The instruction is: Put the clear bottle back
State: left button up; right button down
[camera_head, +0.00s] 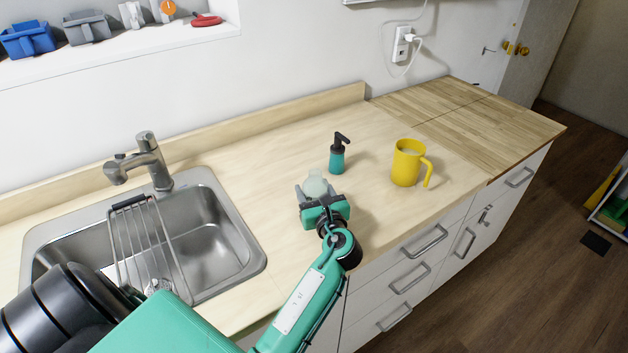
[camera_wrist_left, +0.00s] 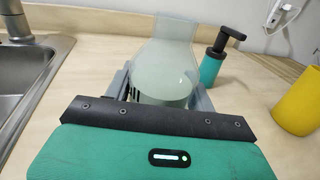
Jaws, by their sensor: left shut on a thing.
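The clear bottle (camera_head: 315,184) is a pale, translucent vessel on the counter, between the sink and the teal soap dispenser. My left gripper (camera_head: 314,193) is shut on it, with one finger on each side. In the left wrist view the bottle (camera_wrist_left: 165,62) stands roughly upright between the fingers of the gripper (camera_wrist_left: 163,92), with its narrower neck toward the top edge. Its lower part is partly hidden by the gripper body. I cannot tell whether its base touches the counter. My right gripper is not in view.
A teal soap dispenser (camera_head: 337,158) with a black pump stands just behind and right of the bottle. A yellow mug (camera_head: 407,163) stands farther right. A steel sink (camera_head: 215,225) with a wire rack (camera_head: 150,245) and faucet (camera_head: 150,160) is at left. The wooden board (camera_head: 470,120) at right is clear.

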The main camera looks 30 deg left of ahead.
pick_arm(q)
jog(key=shift+f, duration=0.55)
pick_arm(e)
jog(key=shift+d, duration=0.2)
pick_arm(q)
jog(key=shift+f, duration=0.1)
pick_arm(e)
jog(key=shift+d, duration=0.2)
pick_arm(q)
jog(key=o, duration=1.1)
jog(key=shift+c, duration=0.2)
